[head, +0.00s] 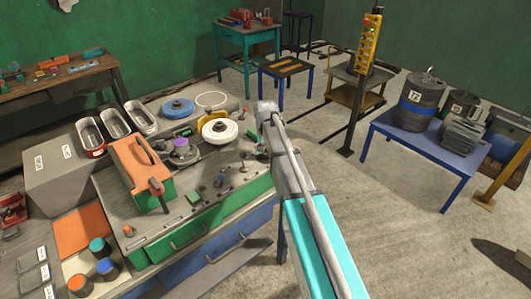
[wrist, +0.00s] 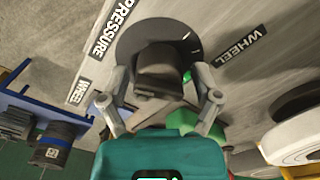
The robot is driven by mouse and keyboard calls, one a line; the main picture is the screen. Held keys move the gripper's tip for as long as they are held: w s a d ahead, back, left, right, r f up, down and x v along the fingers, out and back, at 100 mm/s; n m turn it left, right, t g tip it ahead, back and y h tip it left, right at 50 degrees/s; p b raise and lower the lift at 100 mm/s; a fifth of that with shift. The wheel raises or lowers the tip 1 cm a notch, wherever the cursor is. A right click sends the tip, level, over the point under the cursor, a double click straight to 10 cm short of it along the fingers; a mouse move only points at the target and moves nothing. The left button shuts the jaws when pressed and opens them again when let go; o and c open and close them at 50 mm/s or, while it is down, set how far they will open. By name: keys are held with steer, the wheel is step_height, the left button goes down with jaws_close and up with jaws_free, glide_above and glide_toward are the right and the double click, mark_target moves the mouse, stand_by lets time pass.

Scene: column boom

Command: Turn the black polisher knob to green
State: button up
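The black knob (wrist: 160,68) is in the upper middle of the wrist view, on a dark round dial plate (wrist: 128,40) with small white marks. Labels reading "PRESSURE" and "WHEEL" lie on the grey panel around it. My gripper (wrist: 162,80) is open, one finger on each side of the knob, with gaps showing between fingers and knob. A small green patch shows just right of the knob; I cannot tell whether it is the dial's green mark. In the head view my gripper end (head: 267,108) is at the bench's right edge, and the knob cannot be made out there.
A white wheel (head: 219,131), a blue wheel (head: 178,109) and an orange-and-green box (head: 143,172) stand on the bench, left of my arm. A yellow control pendant (head: 370,42) and a blue table (head: 425,150) with drums are to the right.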

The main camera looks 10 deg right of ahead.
steer(key=c, duration=0.8)
steer(key=shift+o, duration=0.2)
steer(key=shift+n, duration=0.5)
steer(key=n, duration=1.2)
steer(key=shift+n, duration=0.4)
steer(key=o, duration=1.1)
steer(key=shift+o, duration=0.2)
